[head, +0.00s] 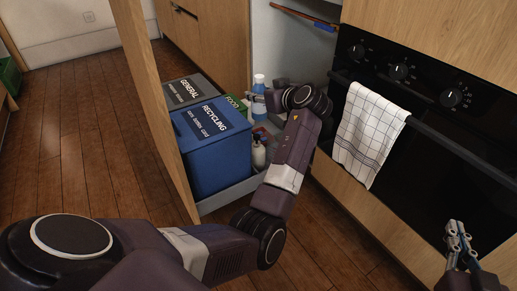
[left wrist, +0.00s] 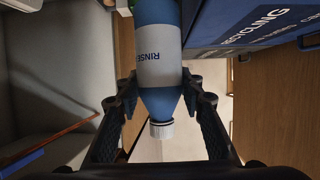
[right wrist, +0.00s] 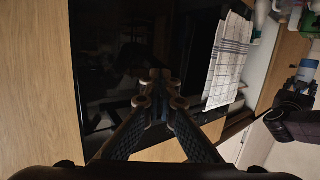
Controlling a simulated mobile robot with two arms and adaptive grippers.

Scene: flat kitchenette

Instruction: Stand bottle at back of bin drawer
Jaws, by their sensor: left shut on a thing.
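The blue bottle (head: 259,88) with a white cap stands upright at the back of the pulled-out bin drawer (head: 228,194), behind the bins. My left gripper (head: 262,101) reaches over the drawer's right side and is shut on it. In the left wrist view the bottle (left wrist: 158,69) has a white RINSE label and sits between both fingers. Its base is hidden, so I cannot tell whether it touches the drawer floor. My right gripper (head: 458,238) is shut and empty in front of the oven; it also shows in the right wrist view (right wrist: 160,88).
The oven (head: 440,135) with a hanging towel (head: 367,135) is at the right.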

